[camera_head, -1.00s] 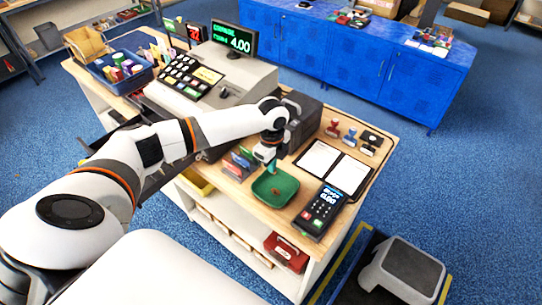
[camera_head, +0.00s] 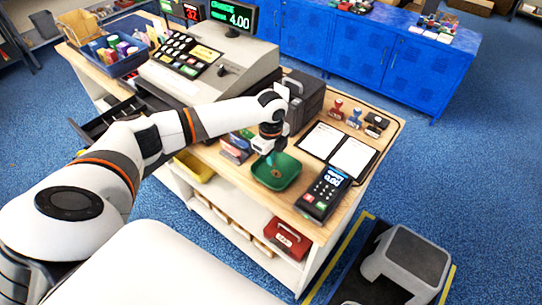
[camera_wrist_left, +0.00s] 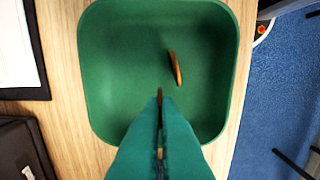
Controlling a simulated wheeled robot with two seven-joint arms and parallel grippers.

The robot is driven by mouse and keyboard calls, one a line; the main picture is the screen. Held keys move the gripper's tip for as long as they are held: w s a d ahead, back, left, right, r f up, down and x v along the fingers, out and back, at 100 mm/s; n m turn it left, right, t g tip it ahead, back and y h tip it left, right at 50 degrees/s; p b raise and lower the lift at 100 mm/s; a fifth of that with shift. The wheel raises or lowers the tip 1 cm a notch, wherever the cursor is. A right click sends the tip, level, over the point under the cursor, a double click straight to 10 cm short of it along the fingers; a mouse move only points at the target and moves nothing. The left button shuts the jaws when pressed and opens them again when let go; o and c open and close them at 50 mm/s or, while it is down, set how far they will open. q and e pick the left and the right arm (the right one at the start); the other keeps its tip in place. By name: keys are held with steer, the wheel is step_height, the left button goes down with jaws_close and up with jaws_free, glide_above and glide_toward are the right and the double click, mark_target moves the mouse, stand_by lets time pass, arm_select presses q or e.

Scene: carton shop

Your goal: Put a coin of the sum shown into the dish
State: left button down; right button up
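The green dish (camera_head: 292,181) sits near the front of the counter and fills most of the left wrist view (camera_wrist_left: 110,80). A brown coin (camera_head: 275,173) lies in it; in the wrist view this coin (camera_wrist_left: 175,68) shows as a narrow, tilted sliver. My left gripper (camera_head: 270,158) points down over the dish. Its teal fingers (camera_wrist_left: 160,115) are closed on a thin brown coin (camera_wrist_left: 160,96), seen edge-on at the tips. The coin's value cannot be read. The green display (camera_head: 232,18) reads change 4.00. My right gripper is not in view.
The cash register (camera_head: 215,85) stands behind my left arm, with its drawer (camera_head: 108,118) open. A card terminal (camera_head: 323,193) is right of the dish. Small coloured packs (camera_head: 236,150) are close left of the dish.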

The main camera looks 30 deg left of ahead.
arm_select(q)
steer(key=c, duration=1.6)
jaws_free()
step_height(320, 180, up, 12)
steer(key=b, duration=0.2)
